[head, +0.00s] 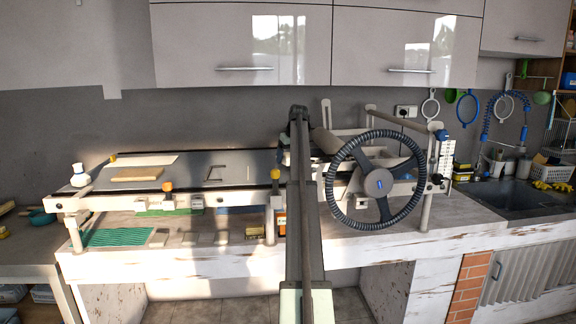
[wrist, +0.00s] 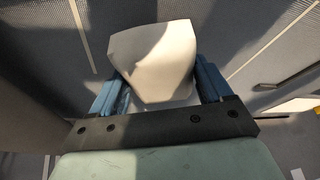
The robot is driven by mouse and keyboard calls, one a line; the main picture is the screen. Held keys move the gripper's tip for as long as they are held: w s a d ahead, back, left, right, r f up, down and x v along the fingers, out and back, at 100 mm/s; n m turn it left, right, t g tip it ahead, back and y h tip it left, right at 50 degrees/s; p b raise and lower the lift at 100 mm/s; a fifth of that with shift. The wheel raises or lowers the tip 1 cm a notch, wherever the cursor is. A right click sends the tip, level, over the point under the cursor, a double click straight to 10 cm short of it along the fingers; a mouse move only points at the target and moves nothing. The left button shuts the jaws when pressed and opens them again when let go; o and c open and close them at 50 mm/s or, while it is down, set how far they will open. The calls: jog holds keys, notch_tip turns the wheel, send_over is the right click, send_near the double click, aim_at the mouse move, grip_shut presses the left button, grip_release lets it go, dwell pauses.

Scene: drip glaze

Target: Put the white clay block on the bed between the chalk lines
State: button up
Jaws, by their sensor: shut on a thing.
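The white clay block (wrist: 155,50) is in the wrist view, between the blue fingers of my gripper (wrist: 163,86). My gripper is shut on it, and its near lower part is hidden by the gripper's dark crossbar. Beyond it lies a grey surface, which looks like the bed, with a pale line on the left (wrist: 80,32) and another pale line on the right (wrist: 262,52). I cannot tell whether the block touches this surface. In the head view, the grey bed (head: 232,160) is left of my arm. Gripper and block cannot be made out there.
A large black handwheel (head: 378,182) stands right of my arm, beside a roller (head: 326,140). A tan slab (head: 137,174) and a white sheet (head: 150,160) lie on the bed's left part. A white bottle (head: 80,176) stands at its left end. A sink (head: 510,200) is far right.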

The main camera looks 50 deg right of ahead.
aim_at(289, 158)
jog(key=shift+f, duration=1.65)
jog(key=shift+f, duration=0.1)
jog(key=o, duration=1.4)
jog(key=shift+f, duration=0.1)
jog(key=shift+c, duration=0.2)
jog(key=v, duration=1.2)
